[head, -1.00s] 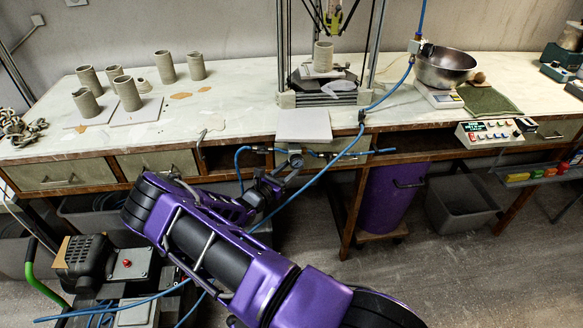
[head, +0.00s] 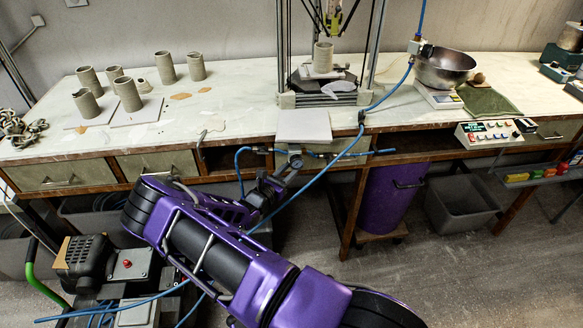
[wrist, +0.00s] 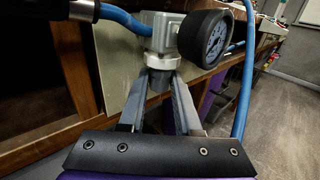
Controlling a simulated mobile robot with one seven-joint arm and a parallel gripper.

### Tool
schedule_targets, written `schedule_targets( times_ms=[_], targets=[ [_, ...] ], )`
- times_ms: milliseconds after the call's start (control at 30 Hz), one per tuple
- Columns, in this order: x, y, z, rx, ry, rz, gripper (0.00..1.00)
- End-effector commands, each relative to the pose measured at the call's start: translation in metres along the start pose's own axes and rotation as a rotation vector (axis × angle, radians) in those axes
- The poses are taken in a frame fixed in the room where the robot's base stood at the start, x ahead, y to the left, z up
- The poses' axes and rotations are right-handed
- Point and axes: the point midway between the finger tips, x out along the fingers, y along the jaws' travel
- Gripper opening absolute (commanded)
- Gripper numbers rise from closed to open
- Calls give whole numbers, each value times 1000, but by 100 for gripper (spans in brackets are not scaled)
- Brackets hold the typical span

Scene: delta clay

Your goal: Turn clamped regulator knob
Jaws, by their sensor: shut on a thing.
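The regulator (wrist: 170,30) is a grey block with a round dark-faced gauge (wrist: 205,38) in the wrist view. Below its pale collar hangs a dark knob (wrist: 158,80). My gripper (wrist: 160,78) comes from below and its two fingers are shut on the knob, one on each side. In the head view the gauge (head: 296,162) shows under the table's front edge. My gripper (head: 270,184) reaches it from the lower left there; its fingertips and the knob are hard to make out at that size.
Blue hoses (head: 318,172) run from the regulator and cross in front of the table (head: 240,118). A purple bin (head: 385,200) and a grey bin (head: 460,208) stand under the table. Clay cylinders (head: 128,93) stand on top, with a delta printer (head: 325,90) behind.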

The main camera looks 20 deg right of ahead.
Motion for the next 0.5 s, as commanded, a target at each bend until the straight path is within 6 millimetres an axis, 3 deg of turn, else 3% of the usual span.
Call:
schedule_targets(
  times_ms=[500],
  targets=[
    [2,-10,-1,-9,1,400,0]
  ],
)
